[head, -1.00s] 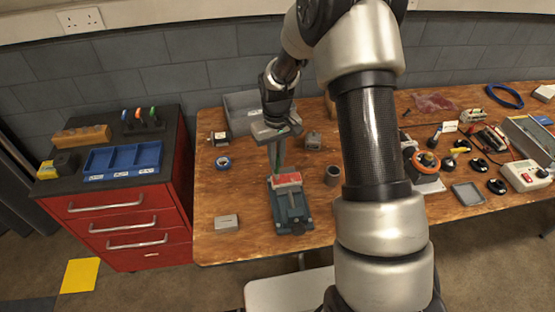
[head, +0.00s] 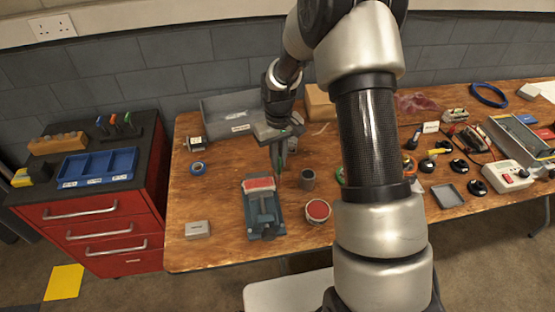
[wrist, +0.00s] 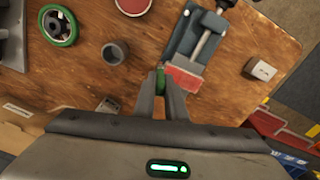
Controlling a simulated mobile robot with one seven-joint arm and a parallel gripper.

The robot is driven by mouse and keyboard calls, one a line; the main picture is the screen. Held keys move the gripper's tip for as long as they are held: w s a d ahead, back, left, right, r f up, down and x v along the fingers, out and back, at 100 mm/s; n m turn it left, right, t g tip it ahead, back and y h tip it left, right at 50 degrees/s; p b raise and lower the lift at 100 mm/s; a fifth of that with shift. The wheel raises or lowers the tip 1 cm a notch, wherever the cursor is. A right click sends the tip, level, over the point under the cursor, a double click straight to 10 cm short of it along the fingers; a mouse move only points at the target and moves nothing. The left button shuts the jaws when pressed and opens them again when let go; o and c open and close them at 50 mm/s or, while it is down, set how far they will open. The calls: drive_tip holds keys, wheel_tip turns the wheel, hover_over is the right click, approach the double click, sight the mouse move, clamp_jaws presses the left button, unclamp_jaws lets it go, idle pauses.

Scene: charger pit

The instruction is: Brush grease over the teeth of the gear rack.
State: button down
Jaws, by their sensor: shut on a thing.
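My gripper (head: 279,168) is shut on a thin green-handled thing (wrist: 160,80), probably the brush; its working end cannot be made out. The fingers are just right of and behind the blue-grey vise (head: 264,215) in the head view. A reddish, pale-speckled strip (head: 259,184) lies across the vise's back end, probably the gear rack with red grease on it; its teeth are too small to see. In the wrist view the strip (wrist: 186,80) is beside the fingertips; contact cannot be told. A round tin with red contents (head: 318,210), probably grease, stands right of the vise.
A grey cup (head: 307,179) stands close right of my gripper. A grey bin (head: 237,114) is behind. Tools and meters crowd the right. The wood left of the vise is mostly clear.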

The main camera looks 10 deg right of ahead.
wheel_tip(320, 180, up, 2)
drive_tip(key=shift+w+r, duration=0.1)
drive_tip(key=shift+r, duration=0.1)
drive_tip(key=shift+a+r+p, duration=0.2)
drive_tip(key=shift+r+p, duration=1.8)
drive_tip(key=shift+r, duration=0.85)
